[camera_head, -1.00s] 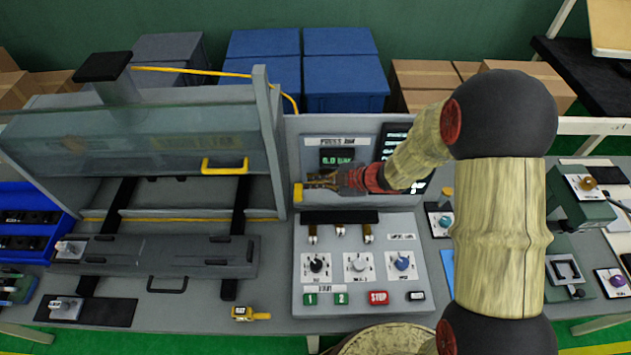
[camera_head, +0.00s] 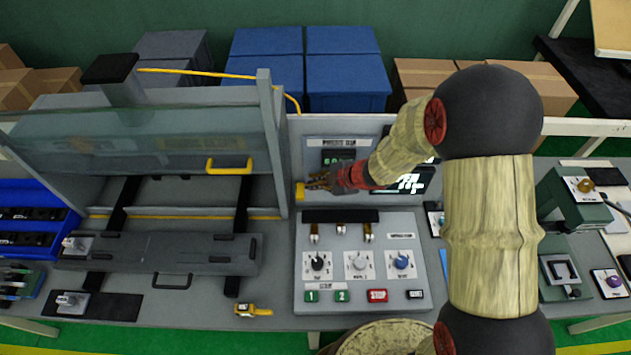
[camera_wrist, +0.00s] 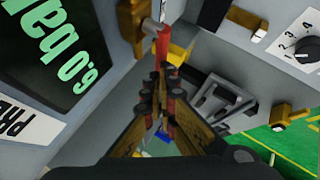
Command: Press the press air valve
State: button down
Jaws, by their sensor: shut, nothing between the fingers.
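The press air panel (camera_head: 383,128) stands upright behind the control box, with a dark pressure display (camera_head: 338,158). The display (camera_wrist: 47,45) reads 6.0 bar in the wrist view. A brass-coloured valve body (camera_wrist: 134,24) with a red lever (camera_wrist: 163,45) sits beside the display in the wrist view.
A control box (camera_head: 428,295) with knobs and buttons lies below the gripper. The press frame (camera_head: 267,120) with a yellow handle (camera_head: 229,165) stands left. A dark screen (camera_head: 416,181) is partly behind my arm.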

notch_tip(320, 180, down, 6)
jog(key=n+h+p, duration=0.1)
jog(key=n+h, duration=0.2)
jog(key=h, duration=1)
jog(key=shift+a+f, duration=0.2)
jog(key=shift+a, duration=0.05)
jog(key=shift+r, duration=0.15)
jog(key=shift+r+p, duration=0.5)
jog(key=shift+r, duration=0.2)
